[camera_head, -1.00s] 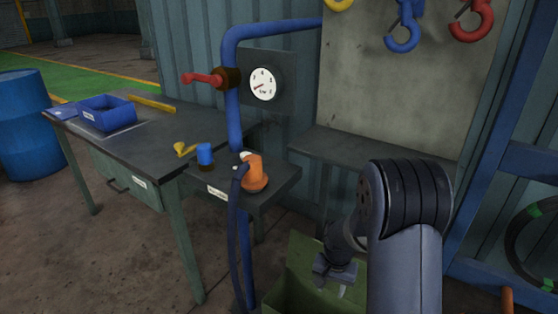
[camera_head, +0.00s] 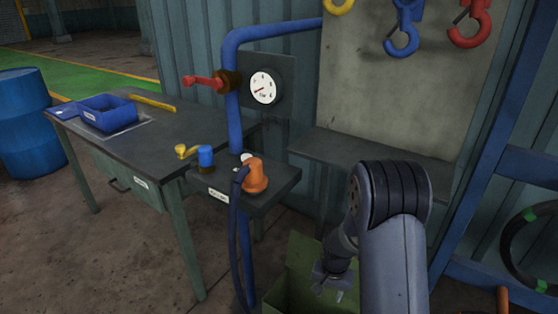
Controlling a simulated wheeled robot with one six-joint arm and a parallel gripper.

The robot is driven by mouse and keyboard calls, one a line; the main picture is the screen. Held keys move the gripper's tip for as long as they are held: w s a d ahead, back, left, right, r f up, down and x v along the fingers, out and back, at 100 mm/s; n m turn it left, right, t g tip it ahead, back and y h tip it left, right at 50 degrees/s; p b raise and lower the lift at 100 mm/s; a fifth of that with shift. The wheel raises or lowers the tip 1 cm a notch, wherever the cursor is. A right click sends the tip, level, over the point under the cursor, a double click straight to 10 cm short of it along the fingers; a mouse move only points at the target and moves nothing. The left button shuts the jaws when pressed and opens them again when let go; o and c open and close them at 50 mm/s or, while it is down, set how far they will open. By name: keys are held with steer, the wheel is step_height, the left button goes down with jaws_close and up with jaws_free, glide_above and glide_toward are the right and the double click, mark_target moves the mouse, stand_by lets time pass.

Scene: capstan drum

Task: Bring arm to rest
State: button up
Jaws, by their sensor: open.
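My arm comes up from the bottom right of the head view and bends down at a dark ribbed joint. My gripper (camera_head: 331,287) hangs at the arm's end, low in the picture, over the open green box (camera_head: 305,262). Its jaws are open and I see nothing between them. The gripper is small and partly dark against the box, so I cannot tell whether it touches the box.
A workbench (camera_head: 140,130) with a blue tray (camera_head: 108,118) stands at the left. A small shelf (camera_head: 272,190) holds an orange fitting (camera_head: 255,177) with a hose. A blue pipe (camera_head: 234,120), red valve handle (camera_head: 203,80) and gauge (camera_head: 263,88) are behind. Hooks (camera_head: 402,35) hang above right.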

steer(key=s+r+n+p, duration=0.4)
steer(key=s+r+p, duration=0.1)
steer(key=p, duration=0.8)
steer(key=shift+d+p, duration=0.35)
